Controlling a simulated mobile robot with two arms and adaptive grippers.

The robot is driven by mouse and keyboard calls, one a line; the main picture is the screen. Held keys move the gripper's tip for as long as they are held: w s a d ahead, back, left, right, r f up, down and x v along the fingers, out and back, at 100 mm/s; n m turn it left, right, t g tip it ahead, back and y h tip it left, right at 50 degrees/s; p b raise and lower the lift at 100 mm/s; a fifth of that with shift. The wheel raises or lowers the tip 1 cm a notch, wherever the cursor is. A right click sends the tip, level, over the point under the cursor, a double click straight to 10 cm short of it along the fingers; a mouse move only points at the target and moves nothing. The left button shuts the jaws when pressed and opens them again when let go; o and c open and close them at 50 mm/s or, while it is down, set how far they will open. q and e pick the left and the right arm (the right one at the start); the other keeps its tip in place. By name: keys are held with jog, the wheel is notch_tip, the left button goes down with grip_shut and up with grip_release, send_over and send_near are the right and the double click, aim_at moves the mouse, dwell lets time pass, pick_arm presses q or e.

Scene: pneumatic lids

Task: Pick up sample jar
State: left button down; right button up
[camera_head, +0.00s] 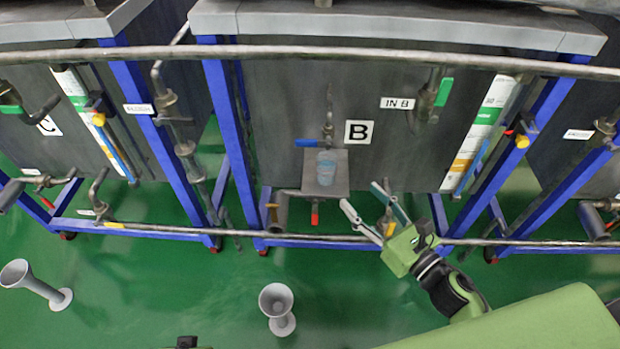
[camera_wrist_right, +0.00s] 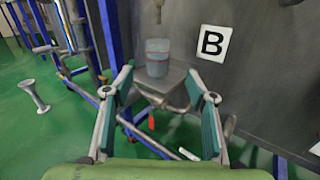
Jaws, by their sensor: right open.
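The sample jar (camera_head: 326,168) is a small translucent blue-grey jar standing upright on a small grey shelf (camera_head: 338,185) at the front of tank B. In the right wrist view the jar (camera_wrist_right: 157,58) stands on the shelf (camera_wrist_right: 172,84), beyond the fingertips and between them in the picture. My right gripper (camera_head: 368,202) is open and empty, to the right of the shelf and apart from the jar. It also shows in the right wrist view (camera_wrist_right: 162,85) with its green-padded fingers spread wide. My left gripper is not in view.
A valve with a blue handle (camera_head: 306,143) sits just above the jar, and a red handle (camera_head: 315,216) hangs below the shelf. A long horizontal rail (camera_head: 300,238) and blue frame posts surround the tank. Two grey funnel-shaped stands (camera_head: 277,302) (camera_head: 36,283) are on the green floor.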

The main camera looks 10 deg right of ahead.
aim_at(334, 171)
jog(key=shift+n, duration=0.5)
jog(key=x, duration=0.5)
jog(key=r+x, duration=0.1)
jog(key=x, duration=0.2)
jog(key=shift+w+a+p, duration=0.15)
jog(key=shift+a+p, duration=0.15)
jog(key=shift+p, duration=0.05)
jog(key=shift+w+a+f, duration=0.15)
jog(key=shift+w, duration=0.35)
jog(key=x, duration=0.4)
jog(key=shift+w+f, duration=0.1)
jog(key=shift+f, duration=0.25)
jog(key=shift+w, duration=0.1)
jog(key=shift+a, duration=0.1)
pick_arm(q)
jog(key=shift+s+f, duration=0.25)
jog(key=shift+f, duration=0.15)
pick_arm(e)
jog(key=c, duration=1.2)
